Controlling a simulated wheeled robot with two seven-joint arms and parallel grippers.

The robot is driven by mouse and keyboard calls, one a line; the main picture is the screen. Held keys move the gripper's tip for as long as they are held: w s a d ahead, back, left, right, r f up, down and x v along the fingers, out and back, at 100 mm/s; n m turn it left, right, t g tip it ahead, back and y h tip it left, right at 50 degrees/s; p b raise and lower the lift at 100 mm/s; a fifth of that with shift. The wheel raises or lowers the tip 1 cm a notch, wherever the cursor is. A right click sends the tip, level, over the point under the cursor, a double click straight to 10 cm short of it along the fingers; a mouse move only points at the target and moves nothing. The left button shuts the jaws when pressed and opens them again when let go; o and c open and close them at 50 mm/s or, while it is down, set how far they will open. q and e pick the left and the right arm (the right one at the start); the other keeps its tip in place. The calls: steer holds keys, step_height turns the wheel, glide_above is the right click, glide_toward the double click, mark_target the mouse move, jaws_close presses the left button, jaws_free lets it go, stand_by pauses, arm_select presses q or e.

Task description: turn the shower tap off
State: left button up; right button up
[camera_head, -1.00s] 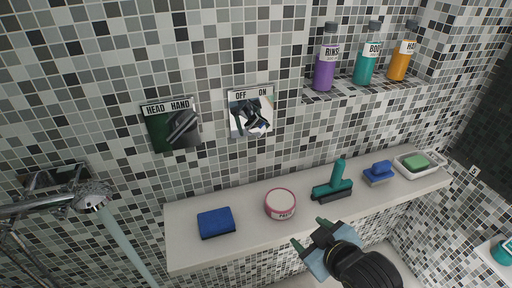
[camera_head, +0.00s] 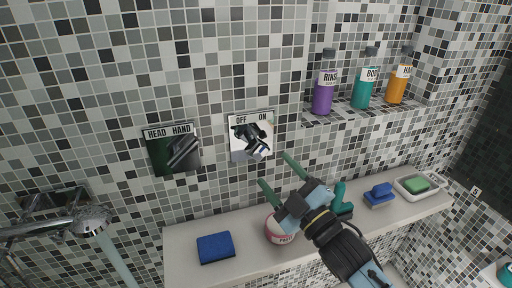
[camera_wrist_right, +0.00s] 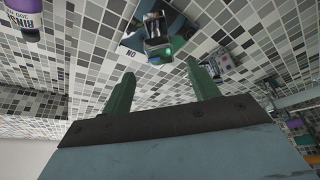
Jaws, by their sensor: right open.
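The shower tap is a chrome lever (camera_head: 252,142) on a white wall plate marked OFF on the left and ON on the right. Its lever slants down to the right. In the right wrist view the tap plate (camera_wrist_right: 178,22) shows at the top, its lever just beyond my fingers. My right gripper (camera_head: 275,169) is open and empty, its two green fingers apart, below and right of the tap and not visibly touching it. The fingers also show in the wrist view (camera_wrist_right: 160,68). My left gripper is not in view.
A HEAD/HAND plate (camera_head: 172,150) is left of the tap. A shower head (camera_head: 92,219) with a pale column below is at far left. The ledge (camera_head: 185,235) below holds a blue sponge (camera_head: 215,247), a round tub (camera_head: 279,232), partly hidden, and brushes. Bottles stand upper right.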

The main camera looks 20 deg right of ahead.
mark_target(260, 153)
steer(key=x, duration=0.8)
steer(key=shift+w+a+r, duration=0.1)
steer(key=shift+w+r, duration=0.05)
steer(key=shift+w, duration=0.2)
steer(key=c, duration=1)
